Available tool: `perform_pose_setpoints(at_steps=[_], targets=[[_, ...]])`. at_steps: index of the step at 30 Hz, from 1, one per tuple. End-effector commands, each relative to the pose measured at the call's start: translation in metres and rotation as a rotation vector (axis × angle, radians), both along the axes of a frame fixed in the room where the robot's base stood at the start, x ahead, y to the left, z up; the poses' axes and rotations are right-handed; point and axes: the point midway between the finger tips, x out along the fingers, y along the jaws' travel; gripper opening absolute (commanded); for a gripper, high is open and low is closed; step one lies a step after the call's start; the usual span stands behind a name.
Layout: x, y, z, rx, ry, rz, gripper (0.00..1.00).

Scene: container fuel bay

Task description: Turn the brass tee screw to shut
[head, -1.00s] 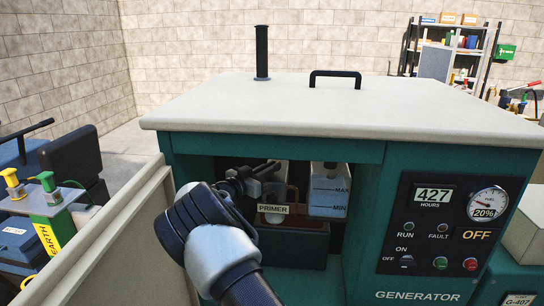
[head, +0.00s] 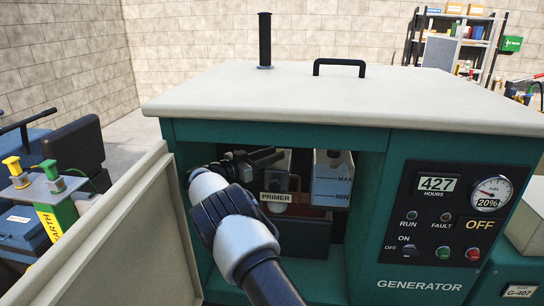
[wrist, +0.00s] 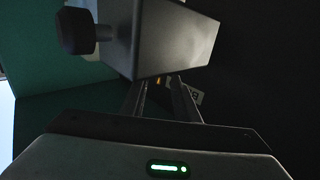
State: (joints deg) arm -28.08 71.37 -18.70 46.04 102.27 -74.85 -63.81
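I cannot make out the brass tee screw clearly in either view. In the wrist view a tiny yellow spot (wrist: 158,81) shows near my fingertips, just under a grey box-shaped part (wrist: 165,38); it is too small to identify. My gripper (wrist: 161,84) has its two dark fingers apart, with a gap between them and nothing visibly held. My arm hides the bay's left part.
The generator (head: 415,260) has a white top above the bay and a control panel at right. A marked white tank (head: 332,180) stands right of my gripper. An open door panel (head: 105,235) stands left of my arm. A black knob (wrist: 75,31) projects from the grey part.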

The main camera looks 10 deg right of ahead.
Motion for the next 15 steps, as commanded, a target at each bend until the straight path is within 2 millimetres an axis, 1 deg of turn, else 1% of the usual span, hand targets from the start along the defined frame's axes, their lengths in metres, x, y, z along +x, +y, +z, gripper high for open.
perform_pose_setpoints(at_steps=[8,15], targets=[[-0.0001,-0.0003,0.0003,-0.004,0.000,0.010,0.28],[-0.0014,0.0009,0.0012,-0.013,0.001,0.105,0.28]])
